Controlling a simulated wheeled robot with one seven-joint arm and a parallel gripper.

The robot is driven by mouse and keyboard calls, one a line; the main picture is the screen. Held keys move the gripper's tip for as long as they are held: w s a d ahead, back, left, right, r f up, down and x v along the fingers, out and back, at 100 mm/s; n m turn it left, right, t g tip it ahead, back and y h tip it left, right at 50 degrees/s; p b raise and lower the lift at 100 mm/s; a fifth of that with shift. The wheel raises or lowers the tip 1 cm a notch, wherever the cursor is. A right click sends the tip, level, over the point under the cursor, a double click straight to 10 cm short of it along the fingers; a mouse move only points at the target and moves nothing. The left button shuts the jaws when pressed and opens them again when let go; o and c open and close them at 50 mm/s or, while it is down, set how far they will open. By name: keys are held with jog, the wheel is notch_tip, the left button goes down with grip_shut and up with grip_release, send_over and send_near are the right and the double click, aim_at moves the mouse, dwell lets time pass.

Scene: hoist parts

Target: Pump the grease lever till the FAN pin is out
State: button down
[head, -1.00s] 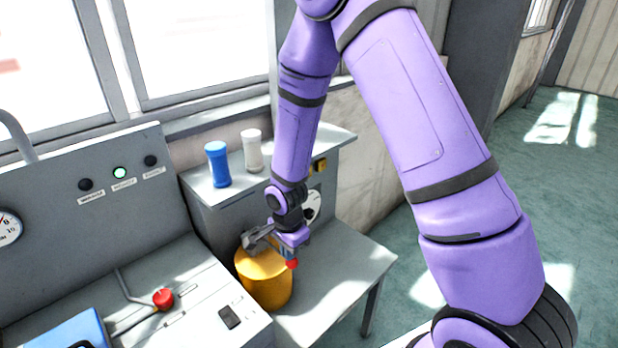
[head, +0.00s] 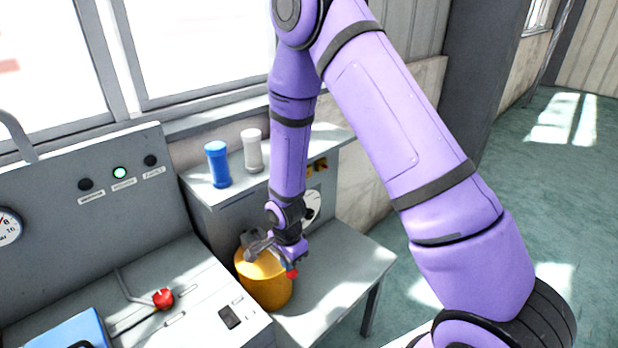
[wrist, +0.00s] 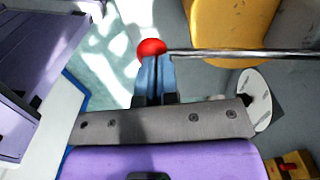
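The grease lever is a thin metal rod (wrist: 240,53) ending in a red ball knob (head: 292,273); the knob also shows in the wrist view (wrist: 151,48). The lever runs from the yellow grease pot (head: 264,285), which stands on the low grey bench. My gripper (wrist: 156,70) points at the knob, its two blue fingers close together with only a thin line between them. The fingertips are at the knob and seem to touch it; the knob is not between them. I cannot make out a FAN pin in either view.
A white dial (head: 312,208) is on the grey cabinet behind the pot. A blue cylinder (head: 217,164) and a white one (head: 251,150) stand on top. A grey console (head: 190,270) with a red-knobbed lever (head: 163,299) is at left. Open floor lies right.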

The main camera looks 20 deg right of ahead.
jog(key=shift+r, duration=0.1)
notch_tip(320, 180, up, 9)
jog(key=shift+s+d+f, duration=0.2)
jog(key=shift+s, duration=0.25)
dwell(0.5)
dwell(0.5)
jog(key=shift+r, duration=3)
